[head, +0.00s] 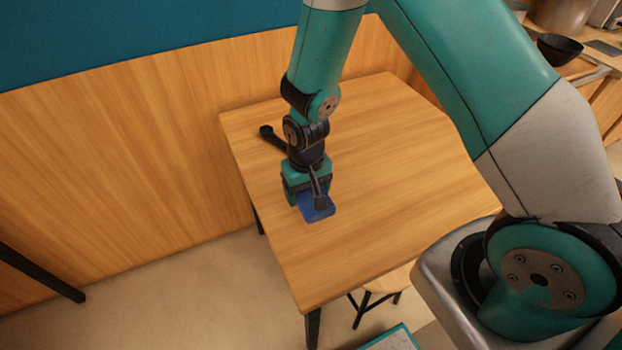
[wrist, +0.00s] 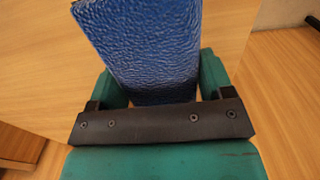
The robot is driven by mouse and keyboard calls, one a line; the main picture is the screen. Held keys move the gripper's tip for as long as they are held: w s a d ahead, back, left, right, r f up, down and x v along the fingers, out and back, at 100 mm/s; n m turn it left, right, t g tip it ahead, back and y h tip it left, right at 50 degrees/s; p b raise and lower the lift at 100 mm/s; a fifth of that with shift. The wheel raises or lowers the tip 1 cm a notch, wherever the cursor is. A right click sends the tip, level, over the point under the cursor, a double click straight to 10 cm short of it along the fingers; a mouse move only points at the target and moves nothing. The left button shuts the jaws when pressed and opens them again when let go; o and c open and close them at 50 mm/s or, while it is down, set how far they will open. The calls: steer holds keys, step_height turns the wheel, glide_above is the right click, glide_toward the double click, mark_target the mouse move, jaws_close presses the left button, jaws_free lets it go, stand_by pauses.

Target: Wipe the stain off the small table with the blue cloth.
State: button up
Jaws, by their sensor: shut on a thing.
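The small table (head: 385,215) has a light wood top and stands against the wood-panelled wall. My gripper (head: 315,205) is over the left part of the table top, pointing down, and is shut on the blue cloth (head: 318,210). The cloth is at or just above the table surface; I cannot tell whether it touches. In the wrist view the blue cloth (wrist: 145,45) sticks out from between the fingers, with a wrinkled texture. No stain shows on the visible table top; any part under the cloth or behind my arm is hidden.
The wood-panelled wall (head: 120,150) is close along the table's far left side. A stool (head: 378,285) is partly under the near edge. A dark bowl (head: 559,48) sits on a counter at the upper right. The visible table top is clear.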

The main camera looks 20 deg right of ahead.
steer(key=shift+r+p, duration=1.35)
steer(key=shift+r, duration=0.6)
